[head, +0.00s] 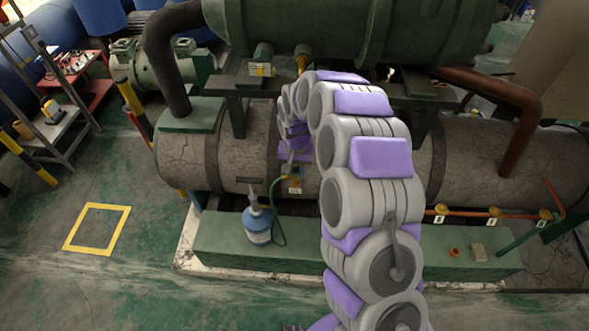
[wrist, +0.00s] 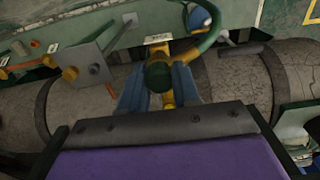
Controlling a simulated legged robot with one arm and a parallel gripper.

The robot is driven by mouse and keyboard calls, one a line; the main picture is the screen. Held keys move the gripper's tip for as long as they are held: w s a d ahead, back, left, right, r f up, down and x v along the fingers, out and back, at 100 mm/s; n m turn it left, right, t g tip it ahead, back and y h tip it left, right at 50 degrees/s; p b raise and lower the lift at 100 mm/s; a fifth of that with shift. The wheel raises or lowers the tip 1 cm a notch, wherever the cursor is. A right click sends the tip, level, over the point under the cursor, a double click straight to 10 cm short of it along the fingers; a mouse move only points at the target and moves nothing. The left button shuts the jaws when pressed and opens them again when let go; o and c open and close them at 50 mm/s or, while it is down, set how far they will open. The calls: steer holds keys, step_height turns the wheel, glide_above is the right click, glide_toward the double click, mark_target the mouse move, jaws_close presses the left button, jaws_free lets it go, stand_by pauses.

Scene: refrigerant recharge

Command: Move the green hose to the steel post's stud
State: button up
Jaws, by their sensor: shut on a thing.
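In the wrist view, my gripper (wrist: 158,84) has its two blue fingers closed around the dark green end of the green hose (wrist: 208,38). A yellow fitting (wrist: 168,100) lies right at the hose end; whether they are joined I cannot tell. The hose curves back to a blue bottle (wrist: 201,18). In the head view the bottle (head: 257,226) stands on the green ledge, with the hose (head: 281,232) rising to my gripper (head: 291,171) at the tank. A grey square steel piece (wrist: 90,66) with an orange knob (wrist: 70,73), possibly the steel post and stud, is left in the wrist view; my arm hides that area in the head view.
A white label (wrist: 158,38) sits beside the fitting. Small brass valves (head: 493,213) line an orange pipe at the right. The big cracked tank (head: 240,160) lies behind the green ledge (head: 215,240). Green floor at the front left is clear around a yellow square (head: 97,228).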

steer(key=n, duration=0.3)
steer(key=shift+n, duration=0.3)
steer(key=shift+d, duration=0.1)
steer(key=n, duration=0.2)
steer(key=shift+n+p, duration=0.3)
steer(key=shift+p, duration=0.1)
steer(key=shift+n, duration=0.5)
